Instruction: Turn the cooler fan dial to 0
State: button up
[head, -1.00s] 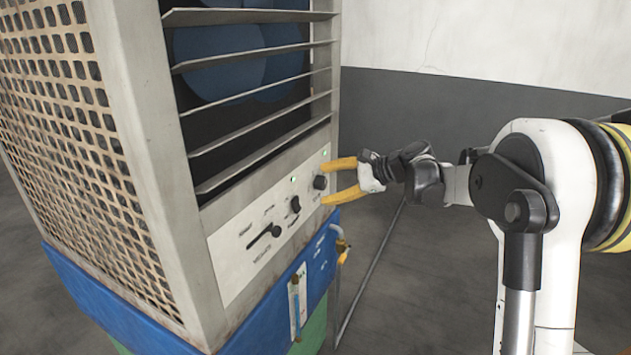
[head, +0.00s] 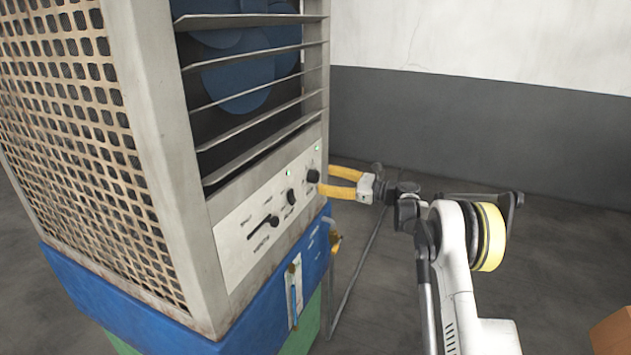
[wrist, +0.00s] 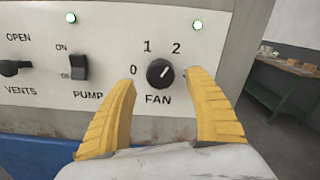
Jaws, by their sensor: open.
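The fan dial (wrist: 160,73) is a round black knob on the cooler's white control panel (head: 240,240), with the marks 0, 1 and 2 around it. Its white pointer line slants up and right, toward the 2. My gripper (wrist: 163,92) is open, its two yellow fingers on the left and right of the dial in the wrist view, with gaps to the knob. The left finger is close to the 0 mark. In the head view the dial (head: 313,176) is at the panel's right end, by the fingertips of my gripper (head: 325,182). Whether they touch the panel is unclear.
The black pump switch (wrist: 79,67) is left of the dial, and the vents lever (head: 265,226) is farther left. A green workbench (wrist: 285,90) stands behind at right.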

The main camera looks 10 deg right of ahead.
aim_at(317, 177)
jog(key=x, duration=0.4)
jog(key=shift+a+b, duration=0.1)
jog(key=shift+b, duration=0.3)
jog(key=c, duration=1.2)
